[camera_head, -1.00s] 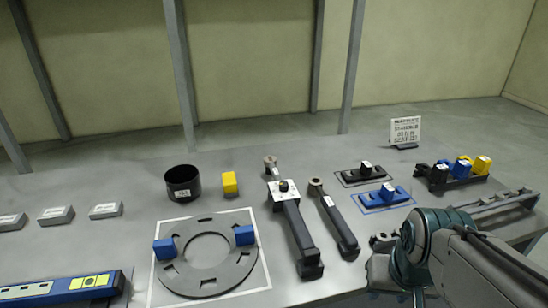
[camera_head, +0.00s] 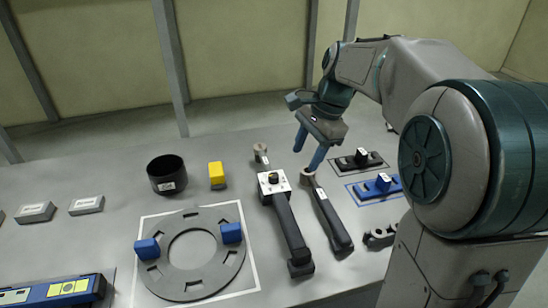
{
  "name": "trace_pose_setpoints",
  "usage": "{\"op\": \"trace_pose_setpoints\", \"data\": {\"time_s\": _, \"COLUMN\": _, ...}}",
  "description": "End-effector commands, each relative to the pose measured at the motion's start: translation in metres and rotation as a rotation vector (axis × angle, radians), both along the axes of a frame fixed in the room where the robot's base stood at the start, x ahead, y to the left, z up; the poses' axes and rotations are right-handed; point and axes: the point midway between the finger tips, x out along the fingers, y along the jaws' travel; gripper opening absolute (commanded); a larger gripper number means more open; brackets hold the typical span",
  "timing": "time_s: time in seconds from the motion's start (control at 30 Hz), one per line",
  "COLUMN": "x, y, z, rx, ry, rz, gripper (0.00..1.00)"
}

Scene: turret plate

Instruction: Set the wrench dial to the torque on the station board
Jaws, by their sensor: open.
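The wrench (camera_head: 289,222) lies on the bench with its dark handle toward me. Its dial (camera_head: 273,178) is a dark knob on a white marked plate at the far end; the marks are too small to read. My gripper (camera_head: 304,161) is open, with blue fingers pointing down. It appears above and to the right of the dial, near the head of a second dark wrench (camera_head: 332,218). I see nothing between the fingers, and cannot tell their exact height. The station board is not visible now; my arm covers that side.
A grey ring plate (camera_head: 162,270) with two blue blocks (camera_head: 147,249) (camera_head: 231,233) lies left of the wrench. A black cup (camera_head: 166,176) and yellow block (camera_head: 217,175) stand behind it. Black (camera_head: 345,163) and blue (camera_head: 370,189) fixtures sit to the right. Bench space behind the wrenches is clear.

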Motion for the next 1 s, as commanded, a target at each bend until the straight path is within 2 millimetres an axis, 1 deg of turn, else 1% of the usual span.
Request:
{"op": "trace_pose_setpoints", "data": {"time_s": 0.03, "x": 0.017, "y": 0.002, "z": 0.002, "rx": 0.026, "ry": 0.035, "rz": -0.068, "gripper": 0.48}}
{"op": "trace_pose_setpoints", "data": {"time_s": 0.1, "x": 0.035, "y": 0.006, "z": 0.006, "rx": 0.057, "ry": 0.081, "rz": -0.157, "gripper": 0.48}}
{"op": "trace_pose_setpoints", "data": {"time_s": 0.2, "x": 0.055, "y": 0.009, "z": 0.008, "rx": 0.093, "ry": 0.136, "rz": -0.257, "gripper": 0.48}}
{"op": "trace_pose_setpoints", "data": {"time_s": 0.33, "x": 0.07, "y": 0.012, "z": 0.009, "rx": 0.12, "ry": 0.183, "rz": -0.34, "gripper": 0.48}}
{"op": "trace_pose_setpoints", "data": {"time_s": 0.5, "x": 0.076, "y": 0.016, "z": 0.005, "rx": 0.132, "ry": 0.207, "rz": -0.375, "gripper": 0.48}}
{"op": "trace_pose_setpoints", "data": {"time_s": 0.57, "x": 0.076, "y": 0.018, "z": -0.002, "rx": 0.133, "ry": 0.207, "rz": -0.376, "gripper": 0.48}}
{"op": "trace_pose_setpoints", "data": {"time_s": 0.67, "x": 0.074, "y": 0.024, "z": -0.017, "rx": 0.131, "ry": 0.208, "rz": -0.375, "gripper": 0.48}}
{"op": "trace_pose_setpoints", "data": {"time_s": 1.0, "x": 0.072, "y": 0.051, "z": -0.083, "rx": 0.13, "ry": 0.207, "rz": -0.373, "gripper": 0.48}}
